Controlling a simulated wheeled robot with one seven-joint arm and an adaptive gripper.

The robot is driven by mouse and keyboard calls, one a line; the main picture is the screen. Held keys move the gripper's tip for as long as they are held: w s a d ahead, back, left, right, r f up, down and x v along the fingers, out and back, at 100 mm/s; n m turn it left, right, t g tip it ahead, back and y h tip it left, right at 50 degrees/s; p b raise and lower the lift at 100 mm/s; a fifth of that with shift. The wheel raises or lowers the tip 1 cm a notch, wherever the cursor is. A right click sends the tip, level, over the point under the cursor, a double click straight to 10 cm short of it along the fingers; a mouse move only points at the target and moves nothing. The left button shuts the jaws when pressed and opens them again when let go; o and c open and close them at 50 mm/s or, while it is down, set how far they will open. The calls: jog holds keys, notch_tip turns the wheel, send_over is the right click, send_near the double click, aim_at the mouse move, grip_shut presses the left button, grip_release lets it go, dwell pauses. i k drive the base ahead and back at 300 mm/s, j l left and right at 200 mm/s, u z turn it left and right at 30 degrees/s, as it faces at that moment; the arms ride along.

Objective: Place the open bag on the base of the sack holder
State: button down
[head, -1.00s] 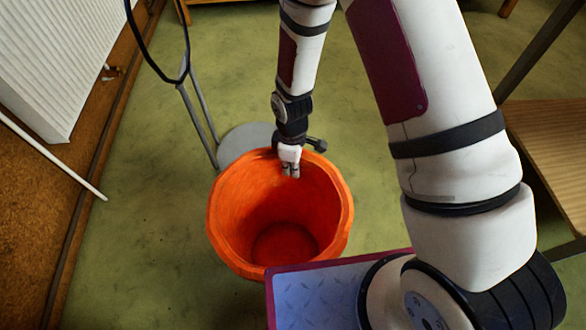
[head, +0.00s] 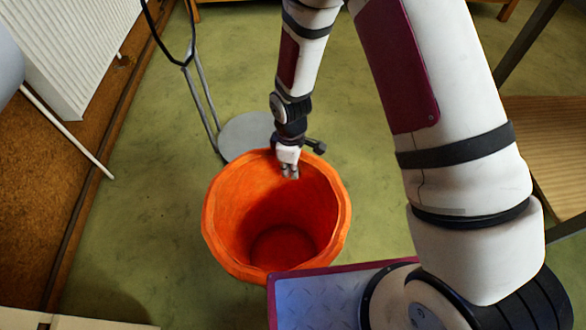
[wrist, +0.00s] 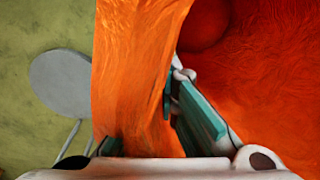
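The open orange bag (head: 222,222) stands upright in front of my body, its round mouth facing up. My gripper (head: 290,172) is at its far rim, one finger inside. In the wrist view the bag's wall (wrist: 140,70) passes between the fingers (wrist: 160,130), and the gripper is shut on it. The sack holder has a flat grey round base (head: 243,134), two grey uprights (head: 203,103) and a black hoop (head: 165,42). The base lies just beyond the bag, partly hidden by my arm and the bag's rim. Whether the bag touches the floor is unclear.
A white radiator (head: 70,50) and a white pipe (head: 68,130) line the brown wall at left. A wooden shelf with dark legs (head: 550,150) stands at right. Green floor (head: 150,190) is clear left of the bag.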

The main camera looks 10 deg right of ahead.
aim_at(255, 137)
jog(key=i+l+u, duration=0.3)
jog(key=i+l, duration=0.3)
jog(key=i, duration=0.2)
jog(key=i+l+u, duration=0.3)
jog(key=i+l, duration=0.4)
jog(key=i, duration=0.55)
